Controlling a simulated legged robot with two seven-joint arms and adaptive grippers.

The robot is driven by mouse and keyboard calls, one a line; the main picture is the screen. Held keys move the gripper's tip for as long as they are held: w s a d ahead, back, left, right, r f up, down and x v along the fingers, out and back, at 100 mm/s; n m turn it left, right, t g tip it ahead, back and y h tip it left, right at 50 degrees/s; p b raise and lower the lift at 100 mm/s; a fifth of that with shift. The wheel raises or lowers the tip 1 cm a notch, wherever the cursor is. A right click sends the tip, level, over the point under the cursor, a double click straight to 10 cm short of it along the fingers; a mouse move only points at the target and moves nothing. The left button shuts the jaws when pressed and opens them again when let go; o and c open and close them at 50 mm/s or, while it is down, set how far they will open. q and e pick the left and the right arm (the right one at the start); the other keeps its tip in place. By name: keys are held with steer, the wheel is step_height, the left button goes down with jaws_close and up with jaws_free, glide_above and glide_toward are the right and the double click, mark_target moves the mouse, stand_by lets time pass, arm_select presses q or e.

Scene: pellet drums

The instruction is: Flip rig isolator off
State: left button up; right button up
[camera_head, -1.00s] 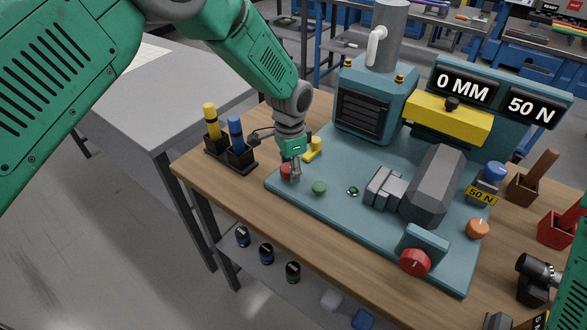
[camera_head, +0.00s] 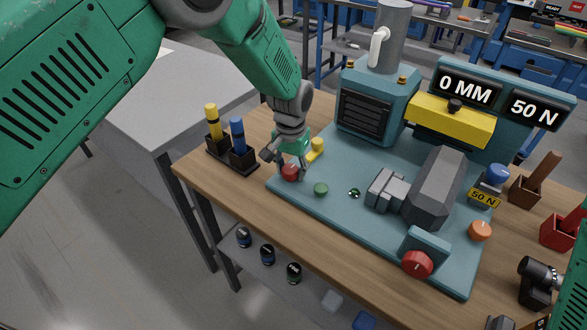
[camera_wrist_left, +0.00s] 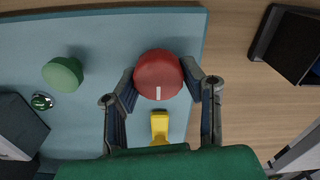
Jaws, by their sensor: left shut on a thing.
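A round red knob (camera_head: 290,172) with a white mark sits at the left corner of the teal rig base (camera_head: 330,210). My left gripper (camera_head: 288,163) is shut on this knob from above. In the left wrist view the red knob (camera_wrist_left: 159,75) lies between the two fingertips (camera_wrist_left: 165,88), its white mark toward the palm. A second red knob (camera_head: 417,263) with a white mark is on a teal block at the rig's front. Which knob is labelled isolator cannot be read. My right gripper is not seen; only a green arm part shows at the right edge.
A yellow part (camera_head: 317,150) stands close behind the gripper, and a green button (camera_head: 320,189) to its right. A black holder (camera_head: 233,160) with yellow and blue pieces stands to the left. A grey clamp body (camera_head: 434,187) fills the rig's middle. The displays read 0 MM and 50 N.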

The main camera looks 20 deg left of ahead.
mark_target(290, 168)
arm_select(q)
steer(key=shift+s+f, duration=0.25)
steer(key=shift+s, duration=0.1)
steer(key=o, duration=1.1)
steer(key=shift+o, duration=0.2)
steer(key=shift+a+r, duration=0.1)
steer(key=shift+r, duration=0.05)
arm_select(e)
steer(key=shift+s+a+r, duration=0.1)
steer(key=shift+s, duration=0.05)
arm_select(q)
steer(key=shift+w+r, duration=0.1)
steer(key=shift+r, duration=0.05)
steer(key=shift+w+r, duration=0.1)
steer(key=shift+r, duration=0.25)
step_height(290, 168, up, 11)
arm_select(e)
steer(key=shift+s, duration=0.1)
